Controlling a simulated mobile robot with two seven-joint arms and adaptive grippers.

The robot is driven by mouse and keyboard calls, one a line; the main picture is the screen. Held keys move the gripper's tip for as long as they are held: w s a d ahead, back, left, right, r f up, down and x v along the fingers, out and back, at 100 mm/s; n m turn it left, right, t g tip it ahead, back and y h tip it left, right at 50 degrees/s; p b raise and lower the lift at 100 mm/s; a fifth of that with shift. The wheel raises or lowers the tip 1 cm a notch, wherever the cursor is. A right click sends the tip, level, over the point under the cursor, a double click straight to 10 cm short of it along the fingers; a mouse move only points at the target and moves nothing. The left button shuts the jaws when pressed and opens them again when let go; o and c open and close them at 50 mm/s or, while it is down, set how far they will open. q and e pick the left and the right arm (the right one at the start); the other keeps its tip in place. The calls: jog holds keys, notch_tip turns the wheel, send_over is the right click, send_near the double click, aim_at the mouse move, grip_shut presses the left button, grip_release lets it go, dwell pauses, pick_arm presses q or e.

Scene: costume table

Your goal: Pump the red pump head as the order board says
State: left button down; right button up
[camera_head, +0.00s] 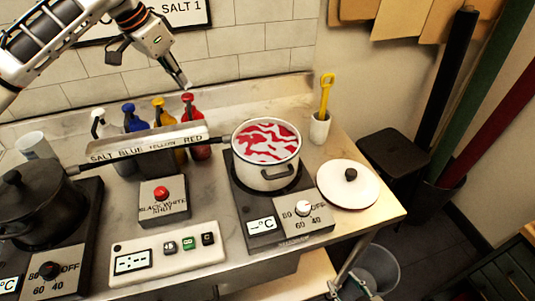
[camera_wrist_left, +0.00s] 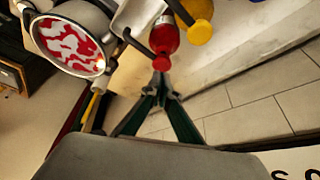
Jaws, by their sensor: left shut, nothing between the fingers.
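The red pump head (camera_head: 187,97) tops the red bottle (camera_head: 196,125) at the right end of a row of pump bottles behind the label bar (camera_head: 150,148), which reads SALT, BLUE, YELLOW, RED. My left gripper (camera_head: 184,84) is shut and empty, its tips just above the red pump head; whether they touch is unclear. In the left wrist view the closed fingertips (camera_wrist_left: 161,82) point at the red pump head (camera_wrist_left: 161,62). The order board (camera_head: 180,12) shows "SALT 1"; the rest is cut off or hidden by my arm. My right gripper (camera_head: 350,287) is low at the bottom edge, its fingers unclear.
A pot with red-and-white contents (camera_head: 266,143) stands on the right hob. A black pot (camera_head: 35,195) is at left. A red button box (camera_head: 163,200) and a button panel (camera_head: 165,255) are in front. A lid (camera_head: 348,185) and a cup with a yellow tool (camera_head: 320,127) are right.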

pick_arm(q)
notch_tip(320, 180, up, 6)
jog(key=shift+f, duration=0.1)
dwell(0.4)
dwell(0.5)
